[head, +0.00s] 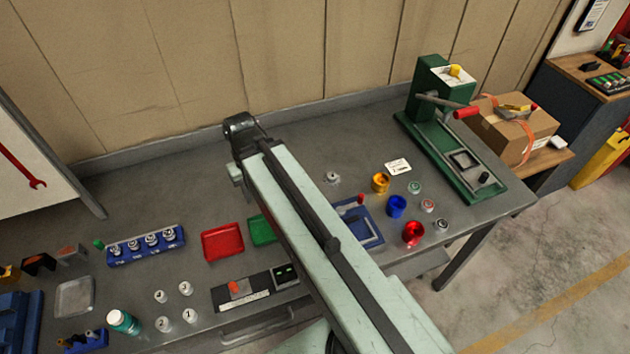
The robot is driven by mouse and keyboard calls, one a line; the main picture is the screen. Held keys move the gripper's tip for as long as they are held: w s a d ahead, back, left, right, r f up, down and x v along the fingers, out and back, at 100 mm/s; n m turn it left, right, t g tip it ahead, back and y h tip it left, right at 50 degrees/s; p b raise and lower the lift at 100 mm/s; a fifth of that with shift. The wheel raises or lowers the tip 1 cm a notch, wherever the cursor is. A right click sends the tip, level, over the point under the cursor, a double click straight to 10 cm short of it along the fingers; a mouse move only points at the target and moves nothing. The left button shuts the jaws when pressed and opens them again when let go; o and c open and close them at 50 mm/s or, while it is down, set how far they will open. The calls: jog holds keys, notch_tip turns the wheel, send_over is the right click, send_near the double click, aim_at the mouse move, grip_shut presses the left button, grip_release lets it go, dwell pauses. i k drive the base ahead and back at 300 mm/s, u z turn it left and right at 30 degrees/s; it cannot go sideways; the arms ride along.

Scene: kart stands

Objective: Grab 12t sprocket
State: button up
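A blue rack (146,247) on the left part of the bench holds several small silver round parts (152,239) in a row. Their teeth and any markings are too small to read, so I cannot tell which thing is the 12t sprocket. A single small silver part (333,177) stands on the bench right of my arm. My pale green arm crosses the middle of the view from the lower right and hides part of the bench. I cannot make out my gripper's fingers.
A red tray (222,241) and a partly hidden green tray (262,230) lie left of my arm. To the right are yellow (380,182), blue (396,206) and red (413,233) cups and a green press (450,130). Several small numbered cylinders (186,288) stand at front left.

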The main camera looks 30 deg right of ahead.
aim_at(332, 178)
jog(key=u, duration=0.1)
jog(key=k, duration=0.6)
jog(key=u, duration=1.35)
jog(key=i, duration=0.5)
jog(key=z, duration=0.05)
